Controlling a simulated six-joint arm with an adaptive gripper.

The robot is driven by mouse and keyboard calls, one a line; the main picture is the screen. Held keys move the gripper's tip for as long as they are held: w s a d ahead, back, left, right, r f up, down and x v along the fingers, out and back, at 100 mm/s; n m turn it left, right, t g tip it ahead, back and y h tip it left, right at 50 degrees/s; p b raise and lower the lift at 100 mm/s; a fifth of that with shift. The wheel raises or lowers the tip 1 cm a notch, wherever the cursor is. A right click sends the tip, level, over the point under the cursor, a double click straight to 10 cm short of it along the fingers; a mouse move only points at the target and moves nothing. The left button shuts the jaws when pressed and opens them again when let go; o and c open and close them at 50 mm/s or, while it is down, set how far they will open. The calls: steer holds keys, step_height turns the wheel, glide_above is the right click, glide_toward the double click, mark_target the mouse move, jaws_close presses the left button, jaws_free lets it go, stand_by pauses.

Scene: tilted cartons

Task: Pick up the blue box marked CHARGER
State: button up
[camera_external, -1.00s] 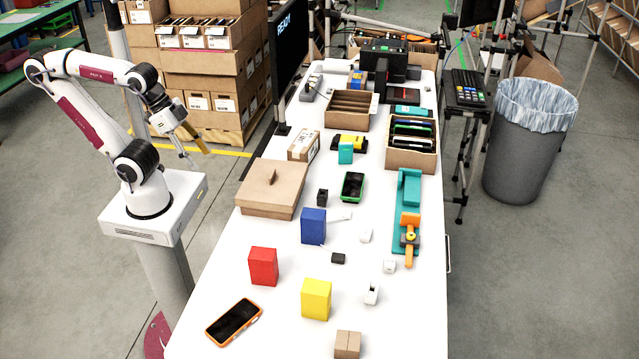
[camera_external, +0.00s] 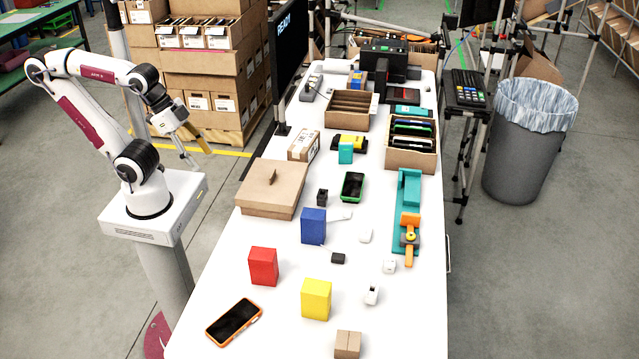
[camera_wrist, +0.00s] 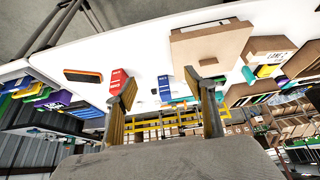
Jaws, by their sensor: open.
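The blue box (camera_external: 313,226) stands upright near the middle of the white table in the external view. It also shows in the wrist view (camera_wrist: 164,88), with pale marks on it too small to read. My gripper (camera_external: 200,156) is high beside the table's left side, well away from the blue box and touching nothing. In the wrist view its two fingers are spread apart and empty, and the blue box shows between them in the distance.
A red box (camera_external: 263,266) and a yellow box (camera_external: 316,299) stand nearer the front. A lidded brown carton (camera_external: 271,190) is left of and behind the blue box. A small black item (camera_external: 338,258) and a green-cased phone (camera_external: 352,186) lie nearby.

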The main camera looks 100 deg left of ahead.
steer(key=w+f+t, duration=0.1)
steer(key=w+f, duration=0.1)
steer(key=w, duration=0.7)
steer(key=w+f+t, duration=0.2)
steer(key=w, duration=0.6)
steer(key=t, duration=0.3)
glide_toward(312, 212)
steer(key=r+x, duration=0.1)
steer(key=x, duration=0.3)
steer(key=shift+w+f+t, duration=0.5)
steer(key=shift+w+f, duration=0.2)
steer(key=shift+f, duration=0.25)
steer(key=shift+w+d+f+t, duration=0.1)
steer(key=shift+w+f+t, duration=0.2)
steer(key=shift+f, duration=0.25)
steer(key=shift+w+f+t, duration=0.3)
steer(key=shift+f, duration=0.3)
steer(key=shift+x, duration=1.35)
